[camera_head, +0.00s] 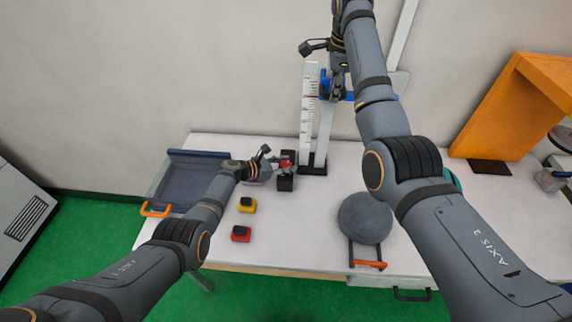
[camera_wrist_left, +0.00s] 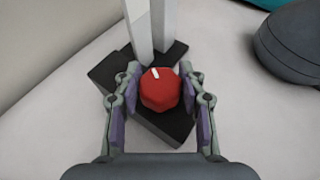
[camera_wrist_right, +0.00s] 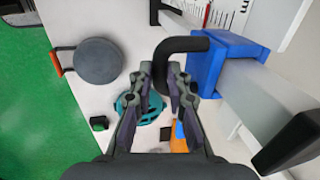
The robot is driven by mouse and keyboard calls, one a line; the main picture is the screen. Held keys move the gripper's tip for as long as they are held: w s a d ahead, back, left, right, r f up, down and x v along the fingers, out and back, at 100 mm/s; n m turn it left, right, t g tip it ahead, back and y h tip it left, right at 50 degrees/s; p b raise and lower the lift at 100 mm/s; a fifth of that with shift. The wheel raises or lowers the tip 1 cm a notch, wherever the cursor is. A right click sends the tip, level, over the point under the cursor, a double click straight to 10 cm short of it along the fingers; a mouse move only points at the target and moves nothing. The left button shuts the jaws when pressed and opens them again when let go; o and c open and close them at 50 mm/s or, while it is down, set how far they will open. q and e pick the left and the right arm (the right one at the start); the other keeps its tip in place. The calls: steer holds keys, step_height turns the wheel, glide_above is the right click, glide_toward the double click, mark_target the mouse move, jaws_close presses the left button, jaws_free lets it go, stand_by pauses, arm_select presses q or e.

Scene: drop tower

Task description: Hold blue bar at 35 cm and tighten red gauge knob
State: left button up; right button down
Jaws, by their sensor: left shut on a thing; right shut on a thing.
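The red gauge knob (camera_wrist_left: 161,89), with a white mark on top, sits on a black base at the foot of the tower. My left gripper (camera_wrist_left: 160,88) has a finger on either side of the knob and is shut on it. The blue bar (camera_wrist_right: 222,62) is a blue block around the tower's rail, with a bent black handle (camera_wrist_right: 182,45). My right gripper (camera_wrist_right: 162,78) is shut on that handle. In the head view the blue bar (camera_head: 325,84) is high beside the white scale (camera_head: 309,98), partly behind my right gripper. The scale reading is too small to tell.
A yellow block (camera_head: 247,205) and a red block (camera_head: 241,234) lie on the table (camera_head: 310,230) near my left forearm. A blue-grey tray (camera_head: 187,180) is at the left. A round grey weight (camera_head: 365,218) is at the front, right of the tower. An orange structure (camera_head: 505,110) stands right.

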arm_select(q)
steer(key=shift+s+f, duration=0.1)
steer(key=shift+f, duration=0.05)
steer(key=o, duration=1.2)
steer(key=shift+c, duration=0.2)
steer(key=v, duration=1.2)
steer(key=shift+c, duration=0.4)
